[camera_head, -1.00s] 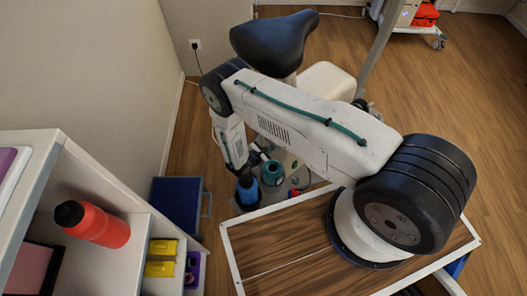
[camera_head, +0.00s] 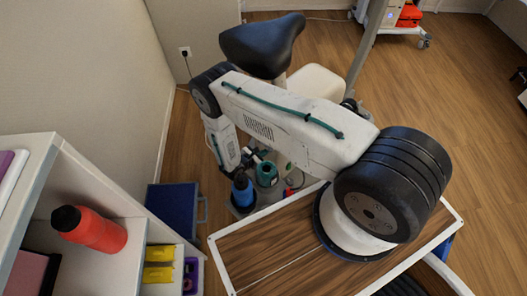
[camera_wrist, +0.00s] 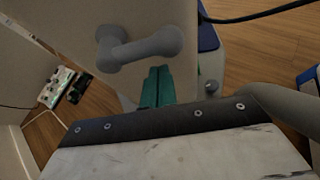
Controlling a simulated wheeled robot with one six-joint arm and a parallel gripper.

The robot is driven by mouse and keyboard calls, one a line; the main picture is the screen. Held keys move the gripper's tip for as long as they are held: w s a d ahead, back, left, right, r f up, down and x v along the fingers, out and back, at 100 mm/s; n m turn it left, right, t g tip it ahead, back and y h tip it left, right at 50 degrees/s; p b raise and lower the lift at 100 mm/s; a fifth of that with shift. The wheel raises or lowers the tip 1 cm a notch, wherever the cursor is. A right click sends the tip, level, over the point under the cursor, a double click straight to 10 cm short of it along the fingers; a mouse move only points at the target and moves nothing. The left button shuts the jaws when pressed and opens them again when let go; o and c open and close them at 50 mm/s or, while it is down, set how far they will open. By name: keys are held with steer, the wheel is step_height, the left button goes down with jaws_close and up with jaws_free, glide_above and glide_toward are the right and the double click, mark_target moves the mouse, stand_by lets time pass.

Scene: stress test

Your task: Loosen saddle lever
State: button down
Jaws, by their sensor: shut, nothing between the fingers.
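The black saddle (camera_head: 262,45) stands on its post beyond my arm in the head view. In the wrist view a grey lever (camera_wrist: 150,46) with a rounded knob end sticks out in front of a pale panel. I take it for the saddle lever. My gripper shows there as two teal fingers (camera_wrist: 158,86), shut together and empty. The fingertips lie just below the lever's right part; whether they touch it I cannot tell. In the head view my arm hides the lever, and the fingers cannot be made out clearly.
A white shelf (camera_head: 112,185) with a red bottle (camera_head: 90,228) stands at the left. A blue bottle (camera_head: 243,190) stands below my forearm. Open wooden floor is at the right. A dark cable (camera_wrist: 255,14) crosses the wrist view's top.

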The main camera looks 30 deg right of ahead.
steer(key=a+f+v, duration=0.1)
steer(key=f+v, duration=0.1)
steer(key=v, duration=0.7)
steer(key=shift+a, duration=0.2)
